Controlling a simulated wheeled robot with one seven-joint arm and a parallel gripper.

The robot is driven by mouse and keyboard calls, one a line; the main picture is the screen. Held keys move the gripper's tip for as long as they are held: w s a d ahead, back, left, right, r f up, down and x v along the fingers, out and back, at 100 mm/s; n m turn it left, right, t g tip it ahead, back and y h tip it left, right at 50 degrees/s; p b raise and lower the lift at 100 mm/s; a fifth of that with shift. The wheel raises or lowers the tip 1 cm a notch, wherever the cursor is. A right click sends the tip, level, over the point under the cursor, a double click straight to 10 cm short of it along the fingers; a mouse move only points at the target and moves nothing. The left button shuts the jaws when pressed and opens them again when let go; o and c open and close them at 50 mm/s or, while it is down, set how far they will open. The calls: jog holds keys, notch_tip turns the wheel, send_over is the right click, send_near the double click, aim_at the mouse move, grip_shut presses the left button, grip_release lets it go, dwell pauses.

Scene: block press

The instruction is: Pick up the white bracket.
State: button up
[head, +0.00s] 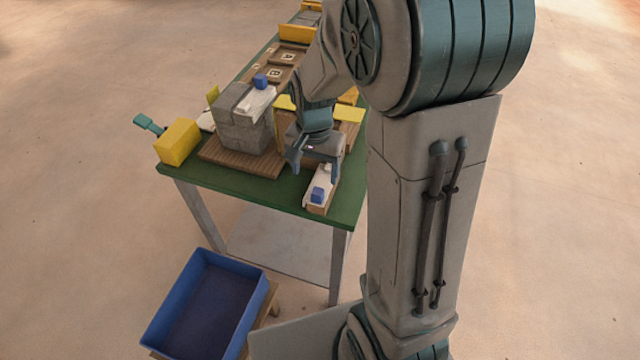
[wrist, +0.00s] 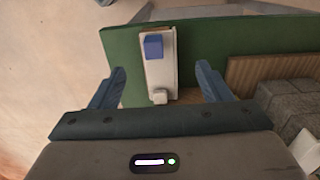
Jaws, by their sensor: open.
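A long white piece with a blue block on it, which looks like the white bracket (head: 311,197), lies on a wooden block near the front right corner of the green table. In the wrist view the white bracket (wrist: 161,75) runs lengthwise between my fingers, with a small white knob at its near end. My gripper (head: 314,170) is open above it, pointing down; in the wrist view its two fingers (wrist: 160,72) stand apart, one on each side of the bracket. A similar white piece (head: 257,104) with a blue block lies on grey blocks.
The grey block stack (head: 240,130) stands on a brown wooden board (head: 215,152) left of my gripper. A yellow box (head: 178,142) is at the table's left corner. Lettered tiles (head: 287,58) lie farther back. A blue bin (head: 207,305) stands below the table (head: 240,188).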

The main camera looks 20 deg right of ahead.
aim_at(317, 188)
jog(key=shift+s+d+f, duration=0.1)
jog(key=shift+f, duration=1.8)
jog(key=shift+d+f, duration=0.1)
jog(key=shift+f, duration=1.8)
jog(key=c, duration=1)
